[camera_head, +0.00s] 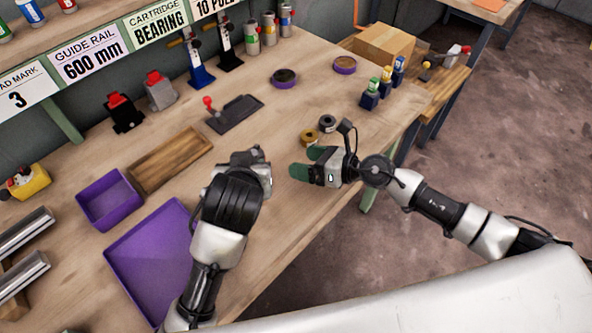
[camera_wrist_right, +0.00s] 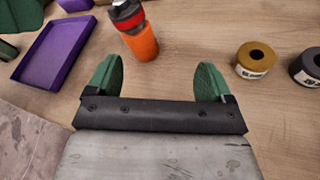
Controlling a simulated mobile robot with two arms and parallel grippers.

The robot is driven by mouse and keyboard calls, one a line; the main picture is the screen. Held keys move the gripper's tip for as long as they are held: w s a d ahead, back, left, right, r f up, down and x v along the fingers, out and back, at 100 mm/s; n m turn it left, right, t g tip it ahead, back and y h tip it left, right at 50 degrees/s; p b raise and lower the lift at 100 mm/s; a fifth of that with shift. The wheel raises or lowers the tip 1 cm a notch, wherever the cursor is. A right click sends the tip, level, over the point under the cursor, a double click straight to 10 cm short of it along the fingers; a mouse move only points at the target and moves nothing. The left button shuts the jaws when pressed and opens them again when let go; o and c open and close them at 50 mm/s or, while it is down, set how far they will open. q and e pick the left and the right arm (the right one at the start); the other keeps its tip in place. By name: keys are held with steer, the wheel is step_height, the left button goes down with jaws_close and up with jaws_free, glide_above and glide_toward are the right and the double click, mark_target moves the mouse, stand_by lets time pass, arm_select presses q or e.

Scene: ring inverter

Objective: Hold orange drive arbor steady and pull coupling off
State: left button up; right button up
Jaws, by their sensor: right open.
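The orange drive arbor (camera_wrist_right: 142,44) shows in the right wrist view on the wooden bench, with a red band and the dark coupling (camera_wrist_right: 126,13) at its far end. In the head view I cannot make it out; my left gripper may hide it. My right gripper (camera_head: 303,163) is open and empty over the bench. In its wrist view the green fingers (camera_wrist_right: 160,68) are spread, with the arbor beyond them and apart from them. My left gripper (camera_head: 258,160) is left of the right one; its fingers are hidden in the head view.
A brown roll (camera_head: 327,123) and a dark roll (camera_head: 309,138) lie beyond my right gripper. A purple tray (camera_head: 150,255), purple bin (camera_head: 108,200) and wooden tray (camera_head: 172,160) lie left. A dark clamp plate (camera_head: 236,113) is behind. The bench's right front edge is near.

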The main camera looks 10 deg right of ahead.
steer(key=a+n, duration=0.1)
steer(key=s+a+n, duration=0.1)
steer(key=n, duration=0.1)
steer(key=s+a+n+g, duration=0.1)
steer(key=shift+a+f+h, duration=0.15)
steer(key=shift+f+h, duration=0.05)
steer(key=shift+h, duration=0.1)
steer(key=x, duration=1)
steer(key=shift+w+a+f, duration=0.2)
steer(key=shift+f, duration=0.05)
